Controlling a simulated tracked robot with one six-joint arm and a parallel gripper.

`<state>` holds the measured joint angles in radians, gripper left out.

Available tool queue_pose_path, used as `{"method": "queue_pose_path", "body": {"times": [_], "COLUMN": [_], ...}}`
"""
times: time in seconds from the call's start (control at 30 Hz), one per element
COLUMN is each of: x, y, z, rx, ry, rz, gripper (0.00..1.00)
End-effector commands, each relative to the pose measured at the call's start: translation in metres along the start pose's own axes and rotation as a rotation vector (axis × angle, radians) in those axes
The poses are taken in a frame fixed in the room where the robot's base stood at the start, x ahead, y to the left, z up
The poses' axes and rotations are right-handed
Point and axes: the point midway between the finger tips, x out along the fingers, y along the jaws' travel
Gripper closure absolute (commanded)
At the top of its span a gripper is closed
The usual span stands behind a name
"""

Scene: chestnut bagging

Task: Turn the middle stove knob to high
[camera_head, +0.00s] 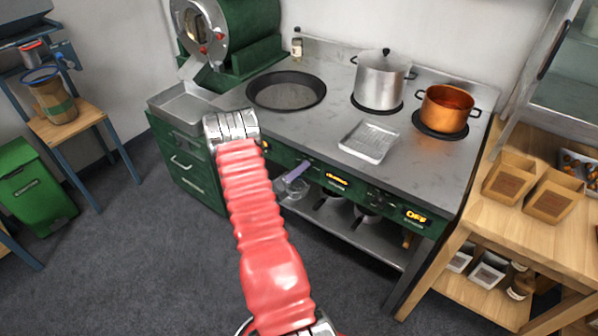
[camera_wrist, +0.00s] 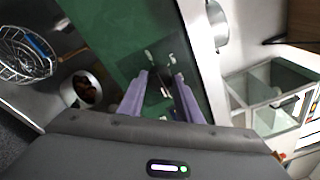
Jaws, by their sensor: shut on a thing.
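The stove (camera_head: 400,166) has a green front panel with a row of knobs and lit orange displays. The middle display (camera_head: 337,179) is lit, but its text is too small to read surely. The right display (camera_head: 415,216) reads OFF. My gripper (camera_head: 302,169), with purple fingers, is at the panel just left of the middle display. In the wrist view my gripper (camera_wrist: 166,80) has one finger on each side of a small dark knob and is shut on it. The fingers hide much of the middle knob (camera_wrist: 165,84), so its pointer direction cannot be told.
A black pan (camera_head: 286,90), a steel pot (camera_head: 381,78) and a copper pot (camera_head: 446,108) stand on the stove top. A shallow metal tray (camera_head: 368,141) lies near its front edge. A wooden table (camera_head: 540,230) stands at right. The floor in front is clear.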

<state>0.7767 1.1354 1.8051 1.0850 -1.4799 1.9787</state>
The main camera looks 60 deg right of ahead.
Motion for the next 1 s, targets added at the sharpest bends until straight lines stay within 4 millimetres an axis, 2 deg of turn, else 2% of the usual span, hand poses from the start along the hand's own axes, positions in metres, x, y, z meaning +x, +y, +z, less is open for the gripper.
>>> {"method": "queue_pose_path", "body": {"times": [0.47, 0.5, 0.77, 1.0], "x": [-0.0015, -0.0015, -0.0006, -0.0005], "y": [0.0036, 0.0036, 0.002, 0.0011], "z": [-0.0048, -0.0048, -0.0028, -0.0017], "rx": [0.018, 0.017, 0.02, 0.021], "ry": [0.008, 0.008, 0.006, 0.004], "rz": [0.013, 0.013, 0.009, 0.006], "gripper": [0.91, 0.68, 0.5, 0.5]}}
